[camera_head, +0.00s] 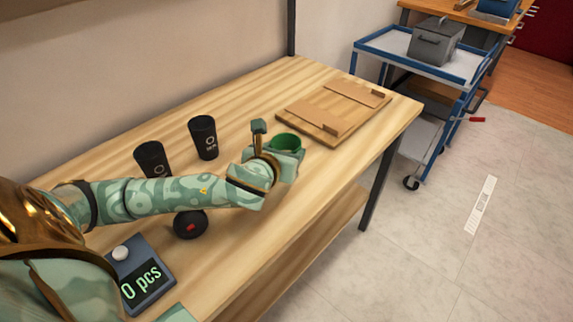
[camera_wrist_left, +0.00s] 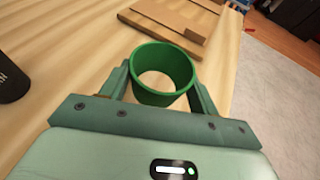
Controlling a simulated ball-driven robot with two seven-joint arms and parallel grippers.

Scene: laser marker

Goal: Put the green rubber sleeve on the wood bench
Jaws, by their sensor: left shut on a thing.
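The green rubber sleeve (camera_head: 287,142) is a short open ring, seen in the head view at the end of my left arm. My left gripper (camera_head: 276,153) is shut on it. In the left wrist view the sleeve (camera_wrist_left: 163,72) sits upright between the two fingers of my left gripper (camera_wrist_left: 162,90). The wood bench (camera_head: 327,178) lies below it; whether the sleeve touches the bench top I cannot tell.
A wooden board with cardboard pieces (camera_head: 310,128) lies just beyond the sleeve. Two black cups (camera_head: 203,138) stand behind my arm. A black round object with a red spot (camera_head: 190,224) and a counter reading "0 pcs" (camera_head: 140,276) are nearer. Bare bench lies right of the gripper.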

